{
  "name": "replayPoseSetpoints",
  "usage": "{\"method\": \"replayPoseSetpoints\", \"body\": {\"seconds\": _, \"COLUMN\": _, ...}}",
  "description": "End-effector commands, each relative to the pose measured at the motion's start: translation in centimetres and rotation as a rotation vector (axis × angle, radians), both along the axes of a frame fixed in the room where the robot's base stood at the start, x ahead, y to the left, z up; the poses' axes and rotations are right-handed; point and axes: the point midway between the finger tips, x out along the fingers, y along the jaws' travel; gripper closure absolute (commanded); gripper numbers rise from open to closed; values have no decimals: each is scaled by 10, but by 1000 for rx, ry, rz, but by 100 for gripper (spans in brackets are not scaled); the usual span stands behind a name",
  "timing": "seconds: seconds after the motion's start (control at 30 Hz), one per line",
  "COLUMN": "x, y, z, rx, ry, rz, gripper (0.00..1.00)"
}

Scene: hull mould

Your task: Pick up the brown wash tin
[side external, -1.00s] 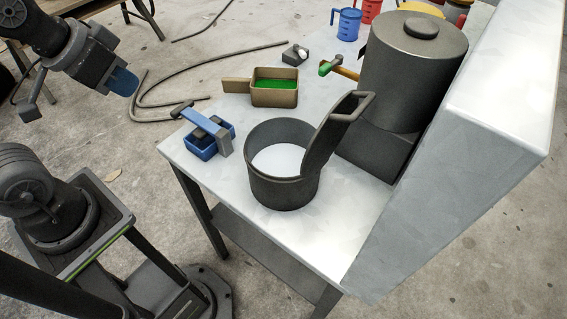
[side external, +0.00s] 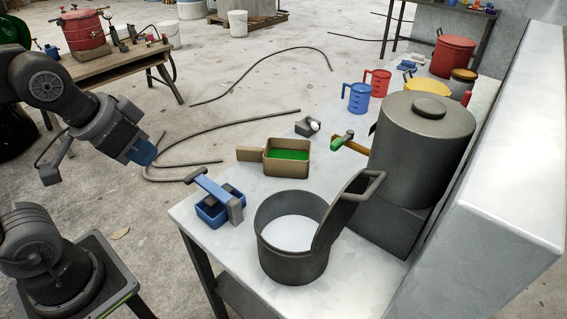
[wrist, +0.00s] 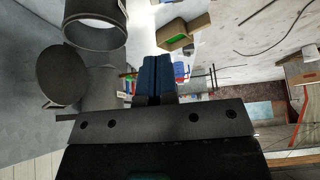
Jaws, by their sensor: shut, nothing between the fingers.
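The brown wash tin (side external: 288,171) is a small box-shaped tin with a handle at its left and bright green contents. It stands upright on the pale bench top. The tin also shows at the top of the wrist view (wrist: 168,43). My gripper (side external: 142,153), with blue fingers, is off to the left of the tin in the side view, clear of the bench and well apart from it. In the wrist view the blue fingers (wrist: 156,72) are together with nothing between them.
A green-and-orange tool (side external: 348,142) and blue jug (side external: 357,98) are beyond.

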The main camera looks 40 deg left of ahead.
Motion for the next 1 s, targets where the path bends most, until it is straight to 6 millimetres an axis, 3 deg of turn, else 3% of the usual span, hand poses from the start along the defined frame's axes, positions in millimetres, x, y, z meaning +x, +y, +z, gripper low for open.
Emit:
{"method": "replayPoseSetpoints", "body": {"seconds": 0.33, "x": 0, "y": 0, "z": 0, "rx": 0, "ry": 0, "rz": 0, "gripper": 100}}
{"method": "replayPoseSetpoints", "body": {"seconds": 0.83, "x": 0, "y": 0, "z": 0, "rx": 0, "ry": 0, "rz": 0, "gripper": 53}}
{"method": "replayPoseSetpoints", "body": {"seconds": 1.0, "x": 0, "y": 0, "z": 0, "rx": 0, "ry": 0, "rz": 0, "gripper": 51}}
